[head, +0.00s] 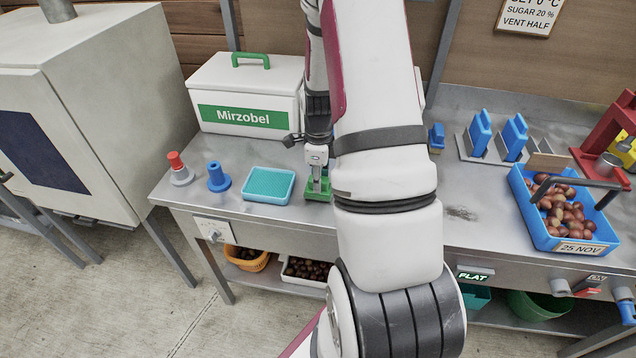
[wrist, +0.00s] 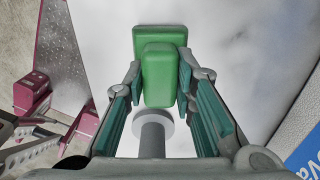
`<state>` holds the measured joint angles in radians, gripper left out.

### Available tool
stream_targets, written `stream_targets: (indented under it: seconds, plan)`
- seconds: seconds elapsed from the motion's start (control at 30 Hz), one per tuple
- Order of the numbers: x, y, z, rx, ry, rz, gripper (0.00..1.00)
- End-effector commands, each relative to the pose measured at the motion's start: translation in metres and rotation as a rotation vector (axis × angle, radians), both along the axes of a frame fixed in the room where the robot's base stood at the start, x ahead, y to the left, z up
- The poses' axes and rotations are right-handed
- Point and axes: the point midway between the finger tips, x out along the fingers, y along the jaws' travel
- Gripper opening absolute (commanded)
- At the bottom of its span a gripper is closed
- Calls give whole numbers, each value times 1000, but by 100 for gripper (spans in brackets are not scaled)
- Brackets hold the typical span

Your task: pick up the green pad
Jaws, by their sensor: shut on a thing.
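The green pad (head: 316,194) is at the worktop under my gripper (head: 317,180), just right of the shallow blue tray. In the wrist view the green pad (wrist: 161,75) shows as a narrower raised block on a wider flat green part. My gripper (wrist: 160,88) has its two teal-lined fingers on either side of the raised block, shut on it. My arm hides part of the pad's right side in the head view. I cannot tell whether the pad touches the worktop.
A blue tray with a teal surface (head: 268,197), a blue knobbed piece (head: 218,177) and a red-topped piece (head: 179,168) stand to the left. A white Mirzobel box (head: 240,75) stands behind. A blue crate of chestnuts (head: 532,218) is at the right. The worktop's front left is clear.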

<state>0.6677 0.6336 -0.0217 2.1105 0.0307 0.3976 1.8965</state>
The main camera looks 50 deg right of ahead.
Motion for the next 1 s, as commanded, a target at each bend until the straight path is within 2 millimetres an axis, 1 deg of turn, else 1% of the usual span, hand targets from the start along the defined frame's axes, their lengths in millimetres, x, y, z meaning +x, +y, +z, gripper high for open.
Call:
stream_targets:
  seconds: [0.2,0.37,0.7,0.83,1.0]
  plan:
    - [2,0,25,-2,-3,0,0]
    - [-33,13,28,2,1,-3,0]
    - [-115,44,36,1,0,-4,0]
    - [-136,52,40,4,1,0,0]
    - [-147,56,41,1,0,-1,0]
